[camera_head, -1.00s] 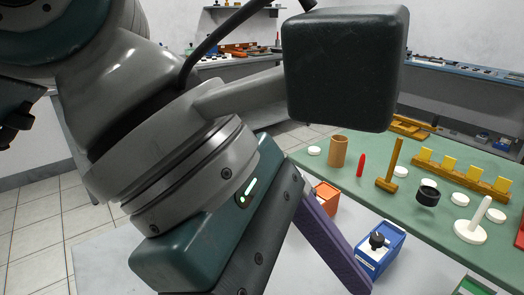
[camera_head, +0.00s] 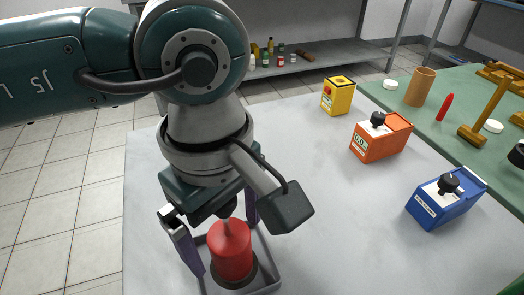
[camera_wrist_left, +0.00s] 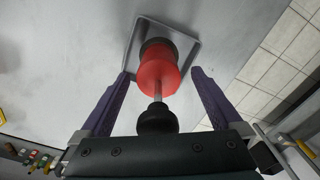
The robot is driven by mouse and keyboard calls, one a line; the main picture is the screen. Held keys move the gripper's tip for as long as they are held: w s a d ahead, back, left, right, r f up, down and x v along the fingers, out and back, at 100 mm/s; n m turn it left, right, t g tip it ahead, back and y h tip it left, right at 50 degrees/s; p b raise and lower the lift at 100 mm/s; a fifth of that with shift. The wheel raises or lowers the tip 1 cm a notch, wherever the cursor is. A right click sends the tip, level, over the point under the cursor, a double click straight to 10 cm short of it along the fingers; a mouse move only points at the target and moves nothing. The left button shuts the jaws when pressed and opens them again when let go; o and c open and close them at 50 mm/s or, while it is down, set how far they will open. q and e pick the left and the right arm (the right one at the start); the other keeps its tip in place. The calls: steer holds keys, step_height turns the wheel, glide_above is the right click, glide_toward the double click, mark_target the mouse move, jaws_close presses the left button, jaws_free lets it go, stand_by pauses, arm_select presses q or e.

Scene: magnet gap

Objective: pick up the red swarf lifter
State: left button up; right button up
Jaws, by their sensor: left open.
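The red swarf lifter (camera_head: 231,250) stands upright on a grey square tray (camera_head: 270,286) at the near left of the pale table. It has a red cylinder body, a dark base, a thin rod and a black knob. In the left wrist view the lifter (camera_wrist_left: 158,72) shows its rod and black knob (camera_wrist_left: 157,121) between my fingers. My left gripper (camera_head: 222,240) is open, with one purple finger on each side of the lifter. In the left wrist view the gripper (camera_wrist_left: 160,85) shows gaps on both sides of it. My right gripper is not seen.
A yellow box (camera_head: 338,97), an orange box (camera_head: 380,138) and a blue box (camera_head: 446,200) stand to the right on the pale table (camera_head: 340,230). A green mat (camera_head: 440,125) with a wooden cylinder (camera_head: 420,87) and a mallet (camera_head: 485,115) lies beyond. The table between is clear.

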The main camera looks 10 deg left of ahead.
arm_select(q)
steer(key=shift+f, duration=0.5)
jaws_close()
stand_by(0.4)
steer(key=shift+d+r, duration=0.1)
